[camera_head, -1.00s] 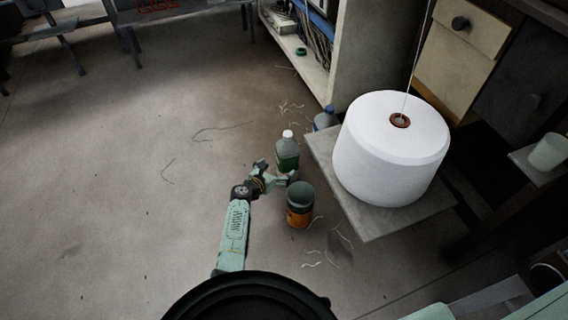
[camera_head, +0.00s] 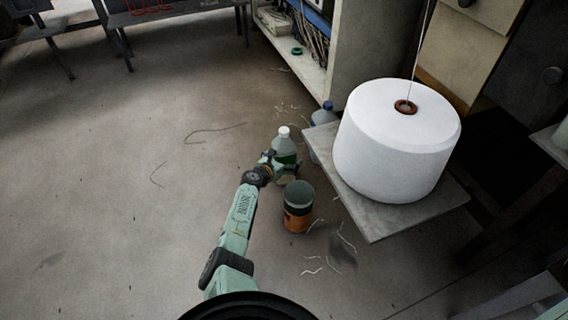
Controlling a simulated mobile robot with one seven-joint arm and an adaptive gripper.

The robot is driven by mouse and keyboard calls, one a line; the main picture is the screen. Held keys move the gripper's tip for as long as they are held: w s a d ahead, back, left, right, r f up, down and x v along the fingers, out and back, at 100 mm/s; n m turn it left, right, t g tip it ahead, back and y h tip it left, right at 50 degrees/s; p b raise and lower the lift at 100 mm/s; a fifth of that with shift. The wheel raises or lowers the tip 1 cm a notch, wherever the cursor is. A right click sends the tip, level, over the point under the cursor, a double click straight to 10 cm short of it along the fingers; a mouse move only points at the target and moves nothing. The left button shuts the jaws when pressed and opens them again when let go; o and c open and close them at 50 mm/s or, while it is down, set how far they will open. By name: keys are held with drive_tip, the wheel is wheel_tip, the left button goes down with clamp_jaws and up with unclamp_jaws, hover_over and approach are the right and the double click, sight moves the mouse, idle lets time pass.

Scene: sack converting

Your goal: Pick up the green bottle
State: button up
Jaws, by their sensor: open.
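The green bottle (camera_head: 284,148), with a white cap and a pale upper part, stands upright on the floor left of the low stand. My gripper (camera_head: 281,165) is at the lower part of the bottle, reaching in from the lower left. Its jaws are open, with a finger seen close in front of the bottle. The bottle's base is partly hidden by the gripper, and I cannot tell whether the fingers touch it.
An orange and dark can (camera_head: 298,208) stands just in front of the gripper. A blue-capped bottle (camera_head: 323,116) is behind, beside the low stand (camera_head: 378,222) bearing a large white thread cone (camera_head: 395,150). Thread scraps lie about. Floor to the left is clear.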

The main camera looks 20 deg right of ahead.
drive_tip(key=shift+r, duration=0.1)
drive_tip(key=c, duration=1.8)
drive_tip(key=shift+w+r, duration=0.1)
drive_tip(key=shift+c, duration=0.2)
